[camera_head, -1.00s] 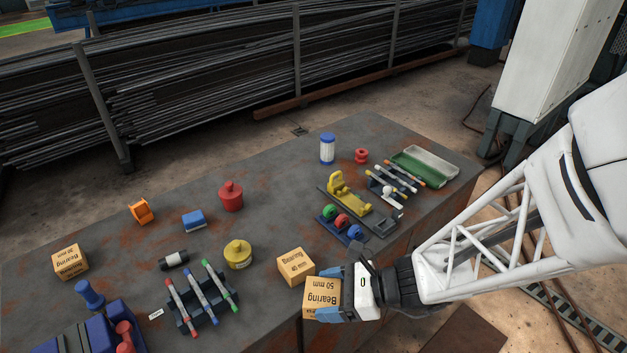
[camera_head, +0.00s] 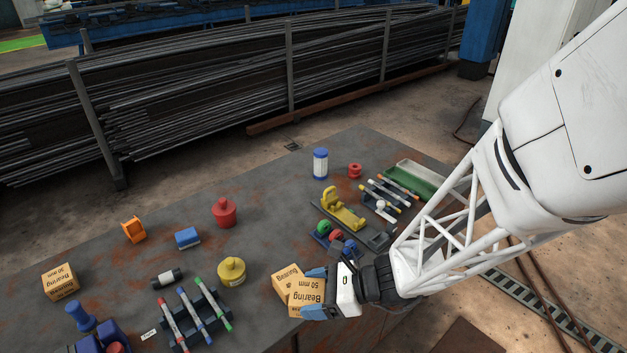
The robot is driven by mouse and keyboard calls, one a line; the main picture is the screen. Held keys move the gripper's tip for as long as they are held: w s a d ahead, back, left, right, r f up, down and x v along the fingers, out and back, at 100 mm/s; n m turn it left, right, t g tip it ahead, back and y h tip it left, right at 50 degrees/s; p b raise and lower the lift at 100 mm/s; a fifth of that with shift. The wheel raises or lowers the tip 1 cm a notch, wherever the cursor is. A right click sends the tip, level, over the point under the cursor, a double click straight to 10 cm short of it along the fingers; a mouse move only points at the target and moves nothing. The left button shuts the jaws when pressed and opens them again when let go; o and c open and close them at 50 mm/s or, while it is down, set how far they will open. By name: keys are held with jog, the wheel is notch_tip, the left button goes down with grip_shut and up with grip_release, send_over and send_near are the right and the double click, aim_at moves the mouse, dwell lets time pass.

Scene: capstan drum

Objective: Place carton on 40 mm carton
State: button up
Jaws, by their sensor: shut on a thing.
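My gripper (camera_head: 315,292) is shut on a tan carton marked "Bearing 50 mm" (camera_head: 307,291), with blue fingertips on its upper and lower sides in the picture. Another tan carton (camera_head: 284,277), with "Bearing" on top, sits at the table's near edge. The held carton overlaps its right and front part in the picture, hiding most of its size marking. I cannot tell whether the two touch. A third carton, marked "Bearing 30 mm" (camera_head: 60,281), stands at the far left of the table.
A yellow canister (camera_head: 231,271) and a rack of markers (camera_head: 198,315) stand left of the cartons. A yellow tool on a dark base (camera_head: 343,208) and coloured rolls (camera_head: 330,236) are behind my gripper. The table (camera_head: 265,240) is bare between the canister and these.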

jog(key=w+a, duration=0.1)
jog(key=w, duration=0.2)
jog(key=w+a, duration=0.2)
jog(key=w, duration=0.1)
jog(key=w+a+f, duration=0.1)
jog(key=w+a, duration=0.1)
jog(key=w, duration=0.1)
jog(key=shift+w+a, duration=0.15)
jog(key=shift+w, duration=0.05)
jog(key=shift+f, duration=0.1)
jog(key=shift+f, duration=1.7)
jog(key=shift+f, duration=0.1)
jog(key=o, duration=1.1)
jog(key=v, duration=1.2)
jog(key=shift+r, duration=0.2)
